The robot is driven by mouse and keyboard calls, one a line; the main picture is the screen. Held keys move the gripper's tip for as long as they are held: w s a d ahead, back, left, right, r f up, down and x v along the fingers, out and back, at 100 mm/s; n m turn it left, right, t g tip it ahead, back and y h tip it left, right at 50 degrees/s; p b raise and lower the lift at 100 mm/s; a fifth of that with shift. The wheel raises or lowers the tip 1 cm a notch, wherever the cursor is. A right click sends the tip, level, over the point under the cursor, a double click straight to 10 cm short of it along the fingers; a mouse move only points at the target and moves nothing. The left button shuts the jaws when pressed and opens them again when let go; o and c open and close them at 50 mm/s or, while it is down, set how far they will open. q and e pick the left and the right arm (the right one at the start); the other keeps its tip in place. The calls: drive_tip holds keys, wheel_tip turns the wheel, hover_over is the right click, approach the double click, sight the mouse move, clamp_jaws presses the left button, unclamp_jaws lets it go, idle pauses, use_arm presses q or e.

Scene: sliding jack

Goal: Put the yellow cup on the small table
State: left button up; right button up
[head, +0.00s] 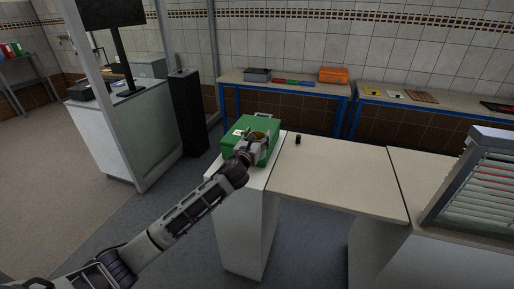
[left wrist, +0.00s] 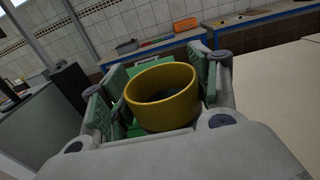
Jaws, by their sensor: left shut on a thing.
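The yellow cup (left wrist: 160,108) sits between the fingers of my left gripper (left wrist: 155,95) in the left wrist view, its open rim facing the camera. My left gripper (head: 258,143) is shut on the cup, in front of and over the green case (head: 243,128) in the head view. I cannot tell whether the cup touches the case. Which surface is the small table is not clear. My right gripper is not in view.
A pale tabletop (head: 335,178) lies right of the case, mostly clear, with a small black object (head: 298,139) at its back edge. A slatted metal rack (head: 480,185) stands at the right. Blue-framed benches (head: 300,86) with an orange box (head: 334,74) line the wall.

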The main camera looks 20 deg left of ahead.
use_arm(q)
wheel_tip(320, 180, up, 7)
idle(0.3)
idle(0.9)
